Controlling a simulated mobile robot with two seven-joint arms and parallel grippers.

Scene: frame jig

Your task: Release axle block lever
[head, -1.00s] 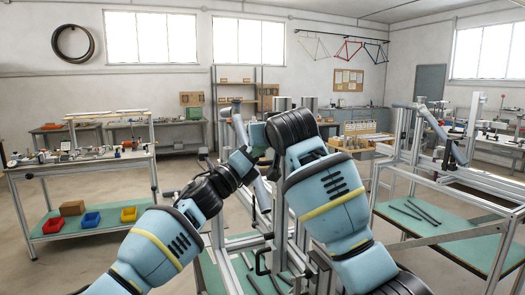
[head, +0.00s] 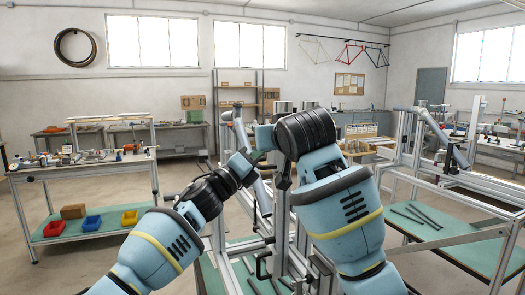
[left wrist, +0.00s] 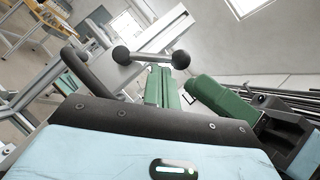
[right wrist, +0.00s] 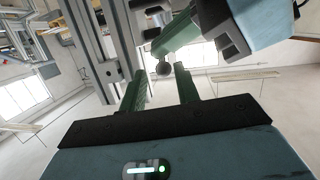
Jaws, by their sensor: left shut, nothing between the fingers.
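In the right wrist view a ball knob (right wrist: 163,68) shows between and just beyond the fingertips of my right gripper (right wrist: 156,72), whose green fingers are spread apart. I cannot tell whether anything touches the knob. The left gripper's green fingers also show close by in that view. In the head view my arms hide most of the lever.
A metal frame jig stands in front of me, largely behind my arms. A similar jig (head: 400,150) stands at the right over a green shelf. A workbench (head: 85,163) with parts and colored bins is at the left.

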